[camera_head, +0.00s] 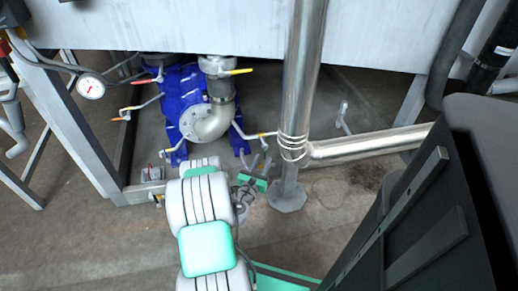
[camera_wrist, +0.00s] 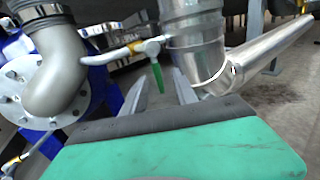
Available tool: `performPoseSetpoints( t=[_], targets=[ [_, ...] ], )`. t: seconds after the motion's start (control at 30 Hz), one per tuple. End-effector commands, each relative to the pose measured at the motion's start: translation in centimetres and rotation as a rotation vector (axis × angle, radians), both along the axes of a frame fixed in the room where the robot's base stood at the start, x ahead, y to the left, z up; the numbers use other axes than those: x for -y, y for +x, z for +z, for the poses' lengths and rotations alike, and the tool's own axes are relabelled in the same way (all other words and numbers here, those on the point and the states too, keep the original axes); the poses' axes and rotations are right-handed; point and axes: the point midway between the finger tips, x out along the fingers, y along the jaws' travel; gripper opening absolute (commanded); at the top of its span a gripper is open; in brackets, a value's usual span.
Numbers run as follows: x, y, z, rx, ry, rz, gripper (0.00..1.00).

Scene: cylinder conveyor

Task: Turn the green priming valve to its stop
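The green priming valve handle (camera_wrist: 156,76) hangs down from a small valve body (camera_wrist: 152,48) on a thin pipe in the wrist view. The pipe runs between the grey pump elbow (camera_wrist: 55,70) and the large metal pipe (camera_wrist: 195,40). My gripper (camera_wrist: 161,82) is open, with one finger on each side of the handle in the picture. I cannot tell how deep the handle sits between the fingers, and no contact shows. In the head view my gripper (camera_head: 259,162) is just left of the upright metal pipe (camera_head: 301,85); the green handle cannot be made out there.
A blue pump (camera_head: 178,95) stands left of my gripper. Levers with yellow (camera_head: 238,71) and orange (camera_head: 122,117) grips stick out near it. A shiny side pipe (camera_head: 370,145) runs right from the upright pipe. A pressure gauge (camera_head: 91,87) is at left. Open floor (camera_head: 320,225) lies in front.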

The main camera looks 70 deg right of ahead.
Motion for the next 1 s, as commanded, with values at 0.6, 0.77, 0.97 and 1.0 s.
performPoseSetpoints(
  t=[0.6,0.77,0.97,1.0],
  targets=[
    [5.0,-0.7,-0.3,-0.006,-0.004,-0.006,0.34],
    [7.2,-0.7,-0.3,-0.008,-0.001,-0.002,0.34],
    [7.8,-0.6,-0.2,-0.011,0.001,0.0,0.34],
    [7.8,-0.6,-0.2,-0.011,0.001,0.0,0.34]
  ],
)
